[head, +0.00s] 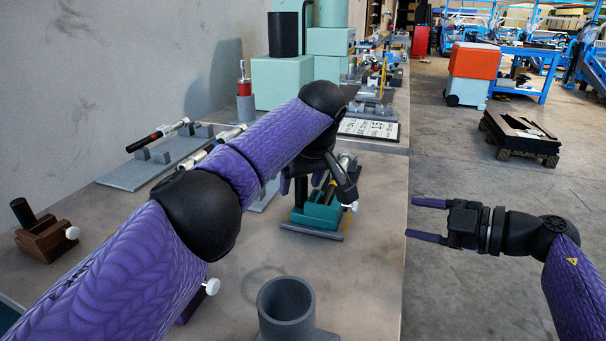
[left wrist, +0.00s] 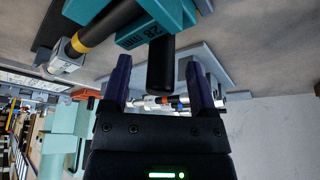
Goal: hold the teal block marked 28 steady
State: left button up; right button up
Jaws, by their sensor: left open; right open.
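The teal block (head: 318,213) sits on a grey base near the table's right edge, partly covered by my left arm. In the left wrist view the teal block (left wrist: 178,18) shows its number 28. A black upright handle (left wrist: 160,62) stands out from it, and a dark rod with a yellow band (left wrist: 98,30) lies across it. My left gripper (head: 301,184) is open at the block. In the left wrist view its fingers are on either side of the handle, with gaps showing. My right gripper (head: 413,218) is open and empty, beyond the table's right edge.
A grey cup-like holder (head: 285,308) stands at the front. A brown block with a black handle (head: 44,238) is at the left. A grey plate with a rod (head: 140,174) lies behind. Light green boxes (head: 282,80) stand farther back. Table is clear right of the block.

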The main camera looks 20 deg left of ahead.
pick_arm(q)
grip_shut()
dwell(0.4)
dwell(0.4)
dwell(1.1)
dwell(1.0)
pick_arm(e)
grip_shut()
dwell(1.5)
